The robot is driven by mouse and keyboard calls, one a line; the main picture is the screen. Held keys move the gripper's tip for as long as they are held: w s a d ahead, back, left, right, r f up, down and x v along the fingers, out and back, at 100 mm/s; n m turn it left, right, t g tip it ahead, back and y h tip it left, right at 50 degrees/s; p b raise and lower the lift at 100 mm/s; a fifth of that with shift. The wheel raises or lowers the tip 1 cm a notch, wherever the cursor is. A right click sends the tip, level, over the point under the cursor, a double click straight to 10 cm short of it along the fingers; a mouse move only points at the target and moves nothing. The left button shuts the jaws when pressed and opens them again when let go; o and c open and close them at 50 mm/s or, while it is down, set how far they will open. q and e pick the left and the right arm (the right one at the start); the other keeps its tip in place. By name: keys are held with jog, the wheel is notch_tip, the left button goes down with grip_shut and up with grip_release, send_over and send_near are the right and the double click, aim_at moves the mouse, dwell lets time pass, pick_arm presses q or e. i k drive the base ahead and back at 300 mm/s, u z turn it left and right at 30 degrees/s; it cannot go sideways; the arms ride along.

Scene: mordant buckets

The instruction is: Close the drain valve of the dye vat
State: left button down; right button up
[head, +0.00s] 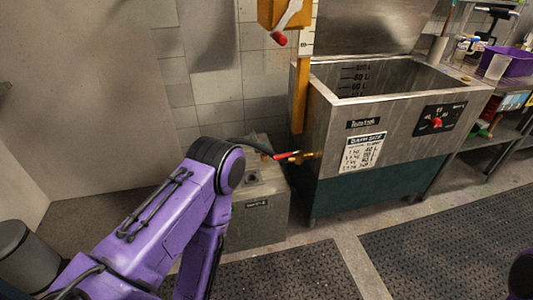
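The dye vat (330,135) is a steel tank on a dark green base, standing right of centre with its open top facing up. Its drain valve (304,157) is a small brass fitting on the vat's lower left side. A red handle (284,155) extends left from the brass, roughly in line with it; at this size I cannot tell whether the valve is open or shut. My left arm, purple, comes in from the left and bends down in front of the grey box; its gripper is not visible. My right gripper is not visible either.
A grey box (258,222) stands on the floor below the valve. A dark hose (250,145) passes above it. A yellow wall unit (271,13) has a red-tipped lever. A red knob (436,122) is on the vat's front. Dark mats (455,240) cover the floor.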

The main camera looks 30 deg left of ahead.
aim_at(291, 153)
jog(key=u, duration=0.7)
jog(key=i, duration=1.5)
jog(key=z, duration=0.5)
